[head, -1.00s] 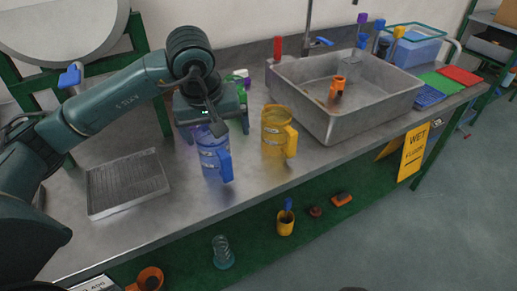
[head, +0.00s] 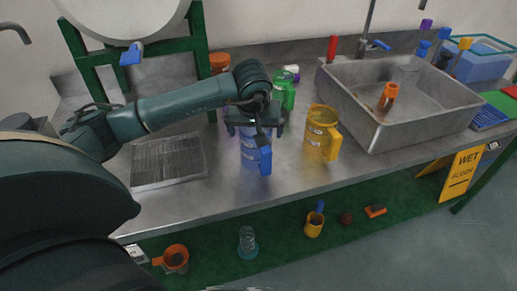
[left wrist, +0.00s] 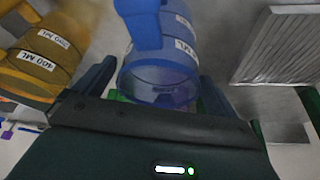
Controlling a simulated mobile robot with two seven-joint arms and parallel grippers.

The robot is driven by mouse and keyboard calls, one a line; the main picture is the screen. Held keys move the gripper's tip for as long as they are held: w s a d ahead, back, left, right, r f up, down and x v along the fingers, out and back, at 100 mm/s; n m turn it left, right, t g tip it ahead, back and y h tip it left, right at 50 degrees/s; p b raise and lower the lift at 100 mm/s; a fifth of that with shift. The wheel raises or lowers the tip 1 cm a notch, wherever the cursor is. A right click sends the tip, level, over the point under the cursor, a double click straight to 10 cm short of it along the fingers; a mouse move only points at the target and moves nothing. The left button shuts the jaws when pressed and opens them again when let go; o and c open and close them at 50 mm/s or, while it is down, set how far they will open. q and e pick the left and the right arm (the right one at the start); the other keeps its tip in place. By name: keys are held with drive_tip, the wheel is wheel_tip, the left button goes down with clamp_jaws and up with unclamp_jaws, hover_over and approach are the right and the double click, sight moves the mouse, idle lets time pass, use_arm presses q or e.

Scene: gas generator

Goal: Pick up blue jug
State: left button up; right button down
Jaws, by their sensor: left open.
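The blue jug (head: 252,152) stands upright on the metal counter, its handle turned toward the front right. My left gripper (head: 255,125) is over the top of the jug, pointing down. In the left wrist view the jug (left wrist: 165,60) lies between the two open fingers (left wrist: 155,85), one on each side of its rim. I cannot tell whether the fingers touch it. The gripper hides part of the jug's top in the head view. My right gripper is not in view.
A yellow jug (head: 321,133) stands close to the right. A green container (head: 284,93) is behind the gripper. A metal drain tray (head: 168,162) lies to the left. A deep sink (head: 410,115) stands on the right. The counter in front of the jug is clear.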

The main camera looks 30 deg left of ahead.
use_arm(q)
drive_tip(key=shift+x, duration=0.85)
drive_tip(key=shift+c, duration=0.3)
drive_tip(key=c, duration=1.1)
